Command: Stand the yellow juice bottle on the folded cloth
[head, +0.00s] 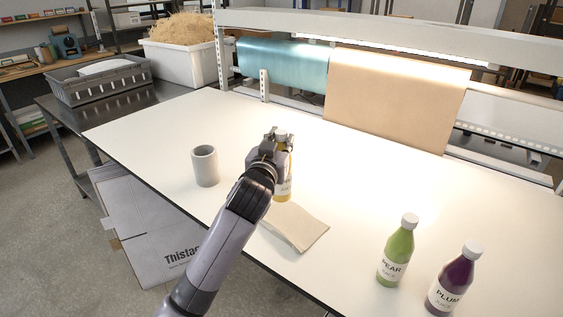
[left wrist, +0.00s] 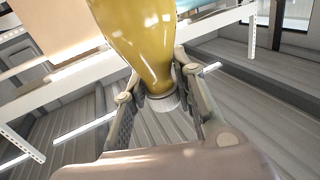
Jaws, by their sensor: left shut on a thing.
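The yellow juice bottle (head: 286,184) is upright, partly hidden behind my left gripper (head: 278,140). My left gripper is shut on it near the neck, just below the white cap. In the left wrist view the yellow bottle (left wrist: 147,38) fills the top middle, with its cap between the two fingers of the left gripper (left wrist: 160,103). The folded beige cloth (head: 298,228) lies flat on the table, just in front of the bottle's lower end. My arm covers the cloth's left part. I cannot tell whether the bottle's base touches anything. My right gripper is out of view.
A grey cup (head: 205,166) stands left of my arm on the white table (head: 150,135). A green pear bottle (head: 396,252) and a purple plum bottle (head: 452,281) stand at the front right. Paper rolls (head: 395,95) hang behind. The table's middle right is clear.

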